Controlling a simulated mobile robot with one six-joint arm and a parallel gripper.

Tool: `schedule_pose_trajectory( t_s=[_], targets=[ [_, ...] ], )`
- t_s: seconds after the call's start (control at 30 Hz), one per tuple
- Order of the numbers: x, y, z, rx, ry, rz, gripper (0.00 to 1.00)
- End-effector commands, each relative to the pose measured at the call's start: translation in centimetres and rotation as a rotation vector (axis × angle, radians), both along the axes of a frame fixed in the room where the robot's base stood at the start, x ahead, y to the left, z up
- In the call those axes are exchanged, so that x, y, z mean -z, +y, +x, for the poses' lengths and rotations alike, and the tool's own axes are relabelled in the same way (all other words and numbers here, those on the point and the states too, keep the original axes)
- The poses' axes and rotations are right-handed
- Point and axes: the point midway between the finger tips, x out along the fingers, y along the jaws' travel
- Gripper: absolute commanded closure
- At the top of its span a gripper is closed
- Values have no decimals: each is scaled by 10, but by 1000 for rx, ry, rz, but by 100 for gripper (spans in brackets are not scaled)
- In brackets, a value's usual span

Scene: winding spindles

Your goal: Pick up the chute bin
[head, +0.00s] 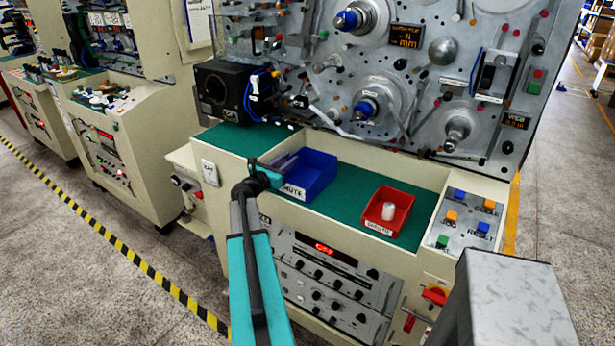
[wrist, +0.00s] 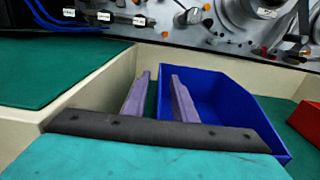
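The chute bin is a blue open-topped bin (head: 312,172) with a white label that partly reads "CHUTE". It sits on the green mat of the machine's worktop. In the wrist view the blue bin (wrist: 225,112) fills the right middle. My gripper (head: 285,162) reaches the bin's left side. In the wrist view its two purple-grey fingers (wrist: 160,98) stand apart with a gap between them. The right finger is close to or overlaps the bin's left wall; the left finger is outside the bin. I cannot tell whether either finger touches the wall.
A red bin (head: 382,212) holding a white cylinder stands to the right on the green mat (head: 340,205). A black boxy device (head: 222,92) stands behind on the left. The winding panel with spindles (head: 415,85) rises behind. A button panel (head: 468,220) is at the right.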

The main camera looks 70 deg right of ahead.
Motion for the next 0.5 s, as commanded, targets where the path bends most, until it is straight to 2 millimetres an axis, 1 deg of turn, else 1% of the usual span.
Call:
schedule_pose_trajectory(
  t_s=[0.37,0.47,0.5],
  targets=[
    [0,0,0,0,0,0,75],
    [0,0,0,0,0,0,90],
    [0,0,0,0,0,0,97]
  ],
)
